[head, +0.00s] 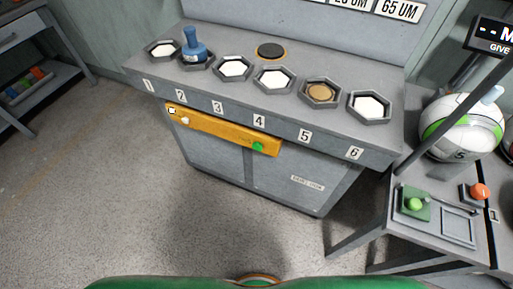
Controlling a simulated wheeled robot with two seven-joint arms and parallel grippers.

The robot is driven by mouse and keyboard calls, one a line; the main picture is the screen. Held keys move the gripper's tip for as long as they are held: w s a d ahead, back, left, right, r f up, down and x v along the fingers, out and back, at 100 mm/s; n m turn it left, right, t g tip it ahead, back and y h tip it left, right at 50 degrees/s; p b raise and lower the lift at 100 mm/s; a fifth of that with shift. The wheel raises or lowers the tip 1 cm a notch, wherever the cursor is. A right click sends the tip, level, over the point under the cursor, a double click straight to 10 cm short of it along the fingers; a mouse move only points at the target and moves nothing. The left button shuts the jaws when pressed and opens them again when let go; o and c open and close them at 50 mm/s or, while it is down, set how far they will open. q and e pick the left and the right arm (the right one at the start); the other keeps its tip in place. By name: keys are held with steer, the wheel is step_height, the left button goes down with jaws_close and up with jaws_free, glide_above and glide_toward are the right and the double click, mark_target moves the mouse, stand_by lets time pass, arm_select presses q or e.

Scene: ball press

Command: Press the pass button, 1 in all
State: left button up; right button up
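Two green buttons show, and I cannot tell from a label which one is the pass button. One green button (415,204) is a dome on a green square base, on the low table at the right. The other, a small green button (258,147), sits at the right end of the yellow bar (215,129) on the front of the grey bench. An orange-red button (480,191) stands right of the green dome, on a dark base. Neither of my grippers is in view.
The grey bench (205,88) has several numbered hexagonal sockets and a blue weight-like object (193,46) on socket 2. A white and green ball (461,127) sits at the right. A dark post slants up beside the low table. Floor (240,225) before the bench is clear.

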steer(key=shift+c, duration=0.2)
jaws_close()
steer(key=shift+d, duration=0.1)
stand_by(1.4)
